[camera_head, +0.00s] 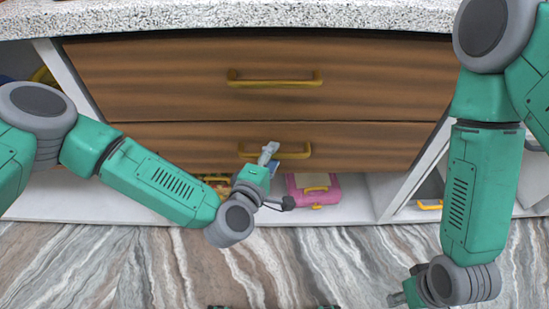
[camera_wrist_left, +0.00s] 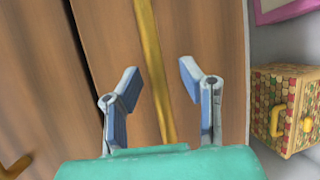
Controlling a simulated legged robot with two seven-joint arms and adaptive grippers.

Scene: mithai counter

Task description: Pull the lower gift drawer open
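The lower drawer (camera_head: 350,140) has a brown wood front and a yellow bar handle (camera_head: 292,154); its front looks flush with the upper drawer. My left gripper (camera_head: 267,150) is at the left part of this handle. In the left wrist view, my left gripper (camera_wrist_left: 159,72) is open, with blue-grey fingers on either side of the yellow handle (camera_wrist_left: 152,55). The bar runs between them, and I cannot tell whether they touch it. My right gripper (camera_head: 398,299) is low at the right in the head view, away from the drawers; its fingers are not clear.
The upper drawer (camera_head: 190,75) has its own yellow handle (camera_head: 275,79). A speckled counter top (camera_head: 240,14) lies above. A pink box (camera_head: 327,194) and a patterned box (camera_wrist_left: 290,90) with a yellow handle sit on the shelf below. The marbled floor (camera_head: 330,265) in front is clear.

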